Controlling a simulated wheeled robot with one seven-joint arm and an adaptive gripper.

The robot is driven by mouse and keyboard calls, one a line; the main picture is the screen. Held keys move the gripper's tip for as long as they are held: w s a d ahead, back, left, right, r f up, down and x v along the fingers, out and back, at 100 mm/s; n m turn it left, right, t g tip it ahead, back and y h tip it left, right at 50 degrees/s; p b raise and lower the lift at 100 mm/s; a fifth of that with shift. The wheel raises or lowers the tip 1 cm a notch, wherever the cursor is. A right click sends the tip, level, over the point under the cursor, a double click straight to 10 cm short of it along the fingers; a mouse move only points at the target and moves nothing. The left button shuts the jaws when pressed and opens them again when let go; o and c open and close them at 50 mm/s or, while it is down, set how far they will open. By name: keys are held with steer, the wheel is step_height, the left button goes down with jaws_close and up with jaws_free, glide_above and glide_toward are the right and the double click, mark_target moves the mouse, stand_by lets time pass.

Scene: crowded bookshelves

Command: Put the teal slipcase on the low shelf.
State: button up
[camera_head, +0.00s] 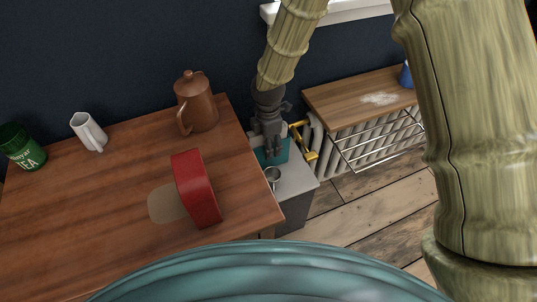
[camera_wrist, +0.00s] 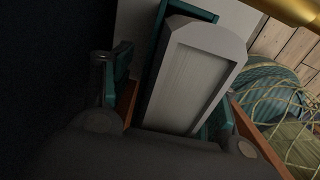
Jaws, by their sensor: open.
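The teal slipcase (camera_head: 271,155) stands at the pale low shelf (camera_head: 297,184), just past the right edge of the wooden table in the head view. My gripper (camera_head: 268,143) points down directly over it, its fingers open. In the wrist view my open gripper (camera_wrist: 172,98) has one finger on each side of a pale grey block with a bevelled top. A teal edge (camera_wrist: 192,9) shows behind that block. My gripper hides part of the slipcase in the head view, and I cannot tell whether the fingers touch it.
A metal cup (camera_head: 272,178) is close by on the low shelf, and a yellow object (camera_head: 303,140) stands to the right. The wooden table (camera_head: 90,215) holds a copper pot (camera_head: 197,103), a red box (camera_head: 197,188), a white mug (camera_head: 88,131) and a green tea tin (camera_head: 21,148).

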steer(key=c, duration=1.3)
jaws_close()
steer(key=shift+r, duration=0.15)
